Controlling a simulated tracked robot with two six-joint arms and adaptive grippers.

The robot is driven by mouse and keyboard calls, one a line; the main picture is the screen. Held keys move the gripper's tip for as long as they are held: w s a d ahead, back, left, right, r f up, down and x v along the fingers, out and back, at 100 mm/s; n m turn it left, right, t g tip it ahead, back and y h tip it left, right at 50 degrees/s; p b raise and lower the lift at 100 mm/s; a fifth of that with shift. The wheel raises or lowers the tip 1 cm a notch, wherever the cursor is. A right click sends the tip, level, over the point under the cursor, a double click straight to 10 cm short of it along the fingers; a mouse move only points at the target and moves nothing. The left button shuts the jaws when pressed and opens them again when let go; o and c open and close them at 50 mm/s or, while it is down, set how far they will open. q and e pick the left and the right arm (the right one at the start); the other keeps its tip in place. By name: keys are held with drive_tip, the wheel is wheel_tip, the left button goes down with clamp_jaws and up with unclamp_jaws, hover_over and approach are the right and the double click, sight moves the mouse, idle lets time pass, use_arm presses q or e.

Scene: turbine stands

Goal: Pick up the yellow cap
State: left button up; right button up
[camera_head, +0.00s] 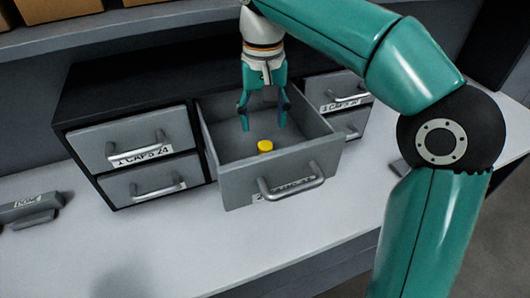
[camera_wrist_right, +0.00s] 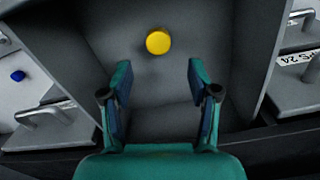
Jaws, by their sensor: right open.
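The yellow cap (camera_head: 265,146) is a small round cap lying inside the open drawer (camera_head: 240,179) of the cabinet. My right gripper (camera_head: 264,122) hangs into the drawer from above with its fingers apart and nothing between them. In the head view the cap shows just below the fingertips. In the right wrist view the yellow cap (camera_wrist_right: 158,41) lies on the drawer floor beyond the fingertips of the right gripper (camera_wrist_right: 161,85), roughly centred between them and not touching. My left gripper is not in view.
The drawer walls stand close around my right gripper. Closed drawers with handles flank it, such as the one labelled "1 CAPS 24" (camera_head: 133,143). A grey object (camera_head: 34,207) sits on the white tabletop (camera_head: 120,250) at left. A small blue object (camera_wrist_right: 17,76) shows in the wrist view.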

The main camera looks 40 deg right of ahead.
sight(265, 145)
drive_tip(key=shift+s+f, duration=0.15)
drive_tip(key=shift+f, duration=1.55)
drive_tip(key=shift+s+f, duration=0.15)
drive_tip(key=shift+f, duration=1.5)
drive_tip(key=c, duration=0.9)
